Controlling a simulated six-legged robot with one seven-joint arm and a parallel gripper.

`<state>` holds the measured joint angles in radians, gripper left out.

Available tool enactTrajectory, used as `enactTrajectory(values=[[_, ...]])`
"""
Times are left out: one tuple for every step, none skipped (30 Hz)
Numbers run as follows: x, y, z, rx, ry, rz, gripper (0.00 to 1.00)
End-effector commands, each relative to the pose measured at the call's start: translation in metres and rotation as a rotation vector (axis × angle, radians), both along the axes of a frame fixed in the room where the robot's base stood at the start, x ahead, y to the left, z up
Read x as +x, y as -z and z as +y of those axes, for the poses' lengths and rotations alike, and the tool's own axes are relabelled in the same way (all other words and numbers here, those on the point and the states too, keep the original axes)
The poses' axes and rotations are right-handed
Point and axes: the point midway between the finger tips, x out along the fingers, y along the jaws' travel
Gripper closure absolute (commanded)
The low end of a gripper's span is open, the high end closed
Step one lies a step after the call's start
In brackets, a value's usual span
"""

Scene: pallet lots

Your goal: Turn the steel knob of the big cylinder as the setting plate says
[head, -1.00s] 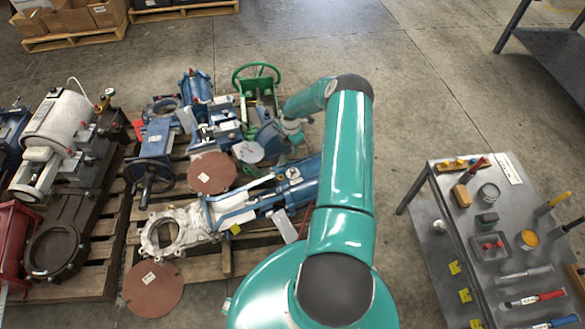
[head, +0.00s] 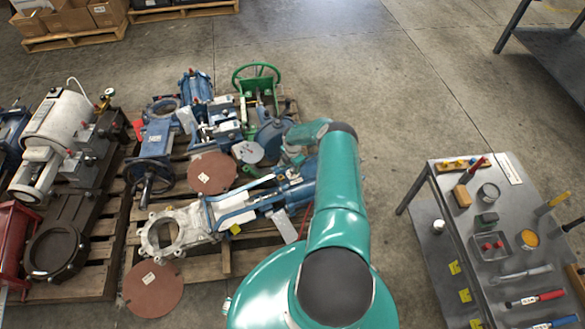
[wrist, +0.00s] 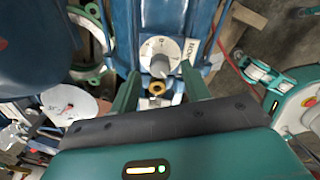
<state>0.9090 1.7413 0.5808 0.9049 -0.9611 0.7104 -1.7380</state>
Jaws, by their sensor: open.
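The big blue cylinder (head: 298,192) lies on the pallet in the head view; its blue body (wrist: 152,22) runs up the wrist view. A round pale dial plate (wrist: 172,46) with dark marks sits on it, and the steel knob (wrist: 160,66) stands at its middle. My gripper (wrist: 160,72) is open, with one green finger on each side of the knob's near end. No contact with the knob shows. A brass ring-shaped part (wrist: 156,88) lies between the fingers, nearer the palm. In the head view my fingertips are not clear.
A white-and-blue gate valve (head: 175,230) lies left of the cylinder, and a green handwheel (head: 256,75) stands behind. Round brown plates (head: 212,174) lie nearby. A steel table (head: 450,240) with tools stands right; the floor between is clear.

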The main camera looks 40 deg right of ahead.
Motion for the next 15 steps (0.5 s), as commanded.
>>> enactTrajectory(values=[[0.0, 0.006, 0.001, 0.001, 0.001, 0.0, 0.53], [0.0, 0.008, 0.001, 0.001, 0.001, 0.0, 0.53], [0.0, 0.011, 0.001, 0.0, 0.001, 0.0, 0.53], [0.0, 0.012, 0.0, 0.0, 0.001, 0.0, 0.53], [0.0, 0.013, 0.0, -0.001, 0.001, 0.0, 0.53], [0.0, 0.015, 0.0, -0.001, 0.001, 0.0, 0.53], [0.0, 0.016, 0.0, 0.0, 0.0, 0.001, 0.53], [0.0, 0.016, 0.0, -0.001, 0.0, 0.001, 0.53], [0.0, 0.016, 0.0, -0.001, 0.0, 0.001, 0.53], [0.0, 0.016, 0.0, -0.001, 0.0, 0.001, 0.53], [0.0, 0.016, 0.0, -0.001, 0.0, 0.001, 0.53], [0.0, 0.016, 0.0, -0.001, 0.0, 0.001, 0.53], [0.0, 0.016, 0.0, -0.001, 0.0, 0.001, 0.53], [0.0, 0.016, 0.0, -0.001, 0.0, 0.001, 0.53], [0.0, 0.016, 0.0, -0.001, 0.0, 0.001, 0.57]])
